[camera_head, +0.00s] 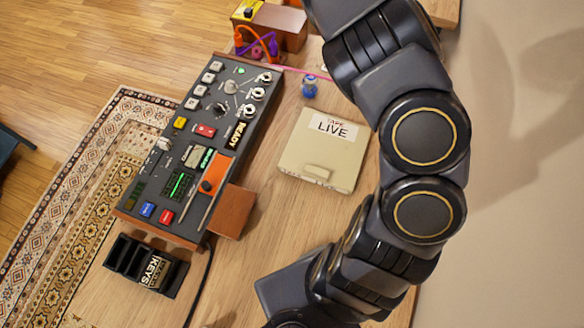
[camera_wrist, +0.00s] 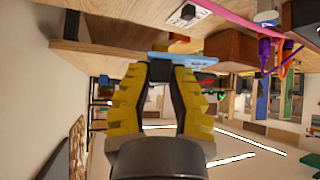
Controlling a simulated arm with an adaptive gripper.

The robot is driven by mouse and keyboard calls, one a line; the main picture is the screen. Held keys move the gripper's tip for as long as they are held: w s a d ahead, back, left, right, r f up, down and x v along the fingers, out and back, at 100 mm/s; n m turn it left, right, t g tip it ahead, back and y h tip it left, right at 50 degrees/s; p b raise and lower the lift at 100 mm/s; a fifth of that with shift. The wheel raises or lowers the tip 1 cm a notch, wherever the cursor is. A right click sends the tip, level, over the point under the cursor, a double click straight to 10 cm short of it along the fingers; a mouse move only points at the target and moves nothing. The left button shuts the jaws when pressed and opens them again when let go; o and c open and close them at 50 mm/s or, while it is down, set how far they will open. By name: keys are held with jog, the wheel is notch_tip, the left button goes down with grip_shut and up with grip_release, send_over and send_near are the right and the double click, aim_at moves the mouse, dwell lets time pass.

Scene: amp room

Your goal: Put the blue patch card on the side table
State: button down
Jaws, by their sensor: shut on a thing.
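In the wrist view, my gripper (camera_wrist: 172,68) has its yellow-and-black fingers closed on a thin light-blue card (camera_wrist: 181,56). The card sticks out past the fingertips, close to the edge of a wooden surface (camera_wrist: 105,58). I cannot tell whether the card touches that surface. In the head view the gripper and the card are not visible; my arm runs down the right side and out at the bottom. I cannot identify the side table for certain in either view.
The wooden desk (camera_head: 275,215) holds a mixing console (camera_head: 190,150), a beige "TAPE LIVE" case (camera_head: 310,160) and a small blue bottle (camera_head: 309,87). A black "KEYS" rack (camera_head: 146,266) stands at lower left. Purple cable (camera_wrist: 264,52) and a brown box (camera_wrist: 230,46) show in the wrist view.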

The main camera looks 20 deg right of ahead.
jog(key=s+d, duration=0.4)
jog(key=s, duration=0.8)
jog(key=shift+n+y, duration=0.3)
jog(key=shift+n, duration=0.1)
jog(key=w+d+f, duration=0.2)
jog(key=d+f, duration=0.1)
jog(key=w+d+f, duration=0.2)
jog(key=w+d, duration=0.1)
jog(key=d, duration=0.1)
jog(key=w+d+f, duration=0.3)
jog(key=shift+d+f, duration=0.3)
jog(key=shift+w+d+f, duration=0.15)
jog(key=shift+d+f, duration=0.2)
jog(key=shift+f, duration=1.75)
jog(key=shift+f, duration=0.1)
jog(key=c, duration=1.1)
grip_release()
